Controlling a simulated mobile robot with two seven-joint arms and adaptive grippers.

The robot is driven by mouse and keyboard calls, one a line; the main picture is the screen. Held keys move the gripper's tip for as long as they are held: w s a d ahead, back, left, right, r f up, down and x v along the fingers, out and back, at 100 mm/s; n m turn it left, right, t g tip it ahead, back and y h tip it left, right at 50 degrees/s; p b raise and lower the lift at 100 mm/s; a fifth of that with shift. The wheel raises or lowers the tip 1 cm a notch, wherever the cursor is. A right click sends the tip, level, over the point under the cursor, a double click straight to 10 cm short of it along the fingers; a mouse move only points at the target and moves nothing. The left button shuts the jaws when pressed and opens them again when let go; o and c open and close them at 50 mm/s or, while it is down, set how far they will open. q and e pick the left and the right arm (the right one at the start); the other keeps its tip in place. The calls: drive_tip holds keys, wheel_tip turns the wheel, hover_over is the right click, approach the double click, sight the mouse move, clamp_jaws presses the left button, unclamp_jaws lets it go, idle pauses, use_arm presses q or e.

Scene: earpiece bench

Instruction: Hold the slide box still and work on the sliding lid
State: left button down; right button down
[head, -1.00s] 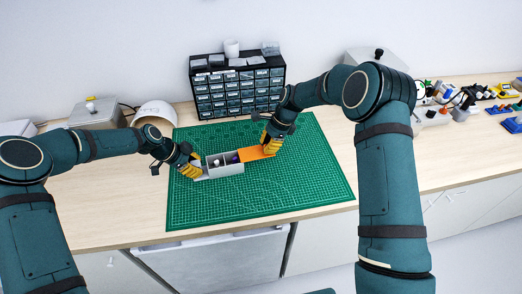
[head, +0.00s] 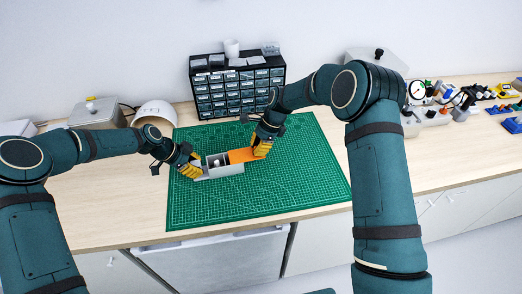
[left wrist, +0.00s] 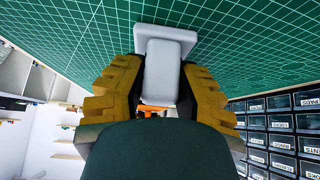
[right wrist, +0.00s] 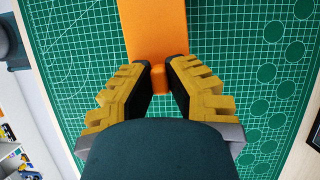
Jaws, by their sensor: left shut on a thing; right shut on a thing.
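The grey slide box (head: 226,171) sits on the green cutting mat. Its open part shows a small white item (head: 217,162). The orange sliding lid (head: 241,156) covers the right part of the box and sticks out past its right end. My left gripper (head: 195,170) is shut on the box's left end; in the left wrist view a grey end piece (left wrist: 165,70) is between the fingers. My right gripper (head: 261,148) is shut on the lid's right end; in the right wrist view the fingers flank a small orange tab (right wrist: 157,78).
The green mat (head: 290,185) is clear in front and to the right. A black drawer cabinet (head: 238,92) stands behind it. A white rounded object (head: 157,112) and a grey box (head: 97,113) stand at the back left. Instruments (head: 440,105) stand far right.

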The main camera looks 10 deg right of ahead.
sight(233, 156)
drive_tip(key=shift+s+a+f, duration=0.1)
drive_tip(key=shift+f, duration=0.05)
drive_tip(key=shift+s+a, duration=0.15)
drive_tip(key=shift+a, duration=1.95)
drive_tip(key=shift+s+a, duration=0.1)
drive_tip(key=shift+a, duration=1.45)
drive_tip(key=c, duration=1.1)
unclamp_jaws()
drive_tip(key=shift+r, duration=0.2)
drive_tip(key=shift+r, duration=2.4)
